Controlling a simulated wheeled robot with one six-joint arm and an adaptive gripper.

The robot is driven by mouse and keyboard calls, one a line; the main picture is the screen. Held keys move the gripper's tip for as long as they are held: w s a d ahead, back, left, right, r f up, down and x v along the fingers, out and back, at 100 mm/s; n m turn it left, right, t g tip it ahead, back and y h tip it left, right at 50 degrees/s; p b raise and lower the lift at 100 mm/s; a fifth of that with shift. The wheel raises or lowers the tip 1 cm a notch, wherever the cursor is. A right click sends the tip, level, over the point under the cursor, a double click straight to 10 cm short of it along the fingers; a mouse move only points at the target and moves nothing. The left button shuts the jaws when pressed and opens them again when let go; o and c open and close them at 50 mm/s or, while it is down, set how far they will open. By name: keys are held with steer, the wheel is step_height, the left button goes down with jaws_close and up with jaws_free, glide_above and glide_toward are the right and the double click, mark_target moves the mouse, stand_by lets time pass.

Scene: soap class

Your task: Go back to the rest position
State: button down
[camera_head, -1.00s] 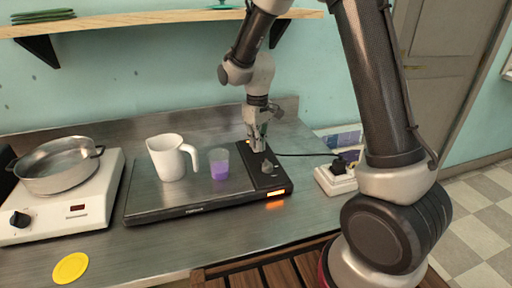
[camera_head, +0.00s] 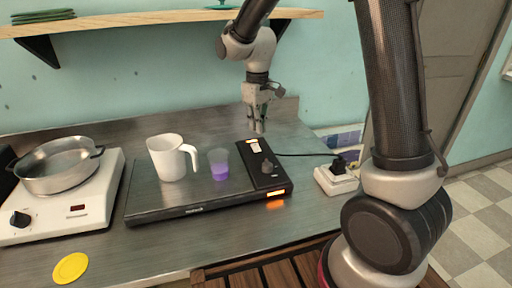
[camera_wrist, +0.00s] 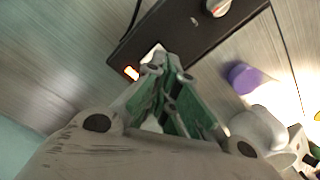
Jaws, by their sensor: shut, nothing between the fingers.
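My gripper (camera_head: 258,126) is shut and empty. It hangs above the right end of the black hot plate (camera_head: 180,212), near a white switch (camera_head: 255,146) and beside an orange light. In the wrist view my gripper (camera_wrist: 168,68) points down at the black panel (camera_wrist: 180,40), with the switch partly hidden behind the fingertips. A white jug (camera_head: 168,160) and a small cup with purple liquid (camera_head: 219,172) stand on the hot plate, left of my gripper.
A metal pan (camera_head: 58,168) sits on a white heater (camera_head: 95,190) at the left. A yellow disc (camera_head: 70,268) lies at the front left. A white power strip (camera_head: 336,180) with a black plug is at the right. A wooden shelf (camera_head: 150,20) runs along the wall above.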

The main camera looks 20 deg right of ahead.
steer(key=shift+s+d+f, duration=0.1)
steer(key=shift+s, duration=0.15)
steer(key=shift+s+d+f+m+g, duration=0.2)
steer(key=shift+s+f, duration=0.05)
steer(key=shift+s, duration=0.3)
steer(key=shift+s+d+f+m+g, duration=0.15)
steer(key=shift+s+f+m+g, duration=0.05)
steer(key=shift+s, duration=0.35)
steer(key=s, duration=0.1)
steer(key=s+d+r, duration=0.1)
steer(key=shift+s+d, duration=0.1)
steer(key=shift+s, duration=0.2)
steer(key=s+d+r+m+t, duration=0.2)
steer(key=s+d+r, duration=0.4)
steer(key=s, duration=0.4)
steer(key=s+d+r+m+t, duration=0.3)
steer(key=s+d+r, duration=0.3)
steer(key=s, duration=0.4)
steer(key=shift+s+d+r, duration=0.35)
steer(key=shift+r, duration=0.35)
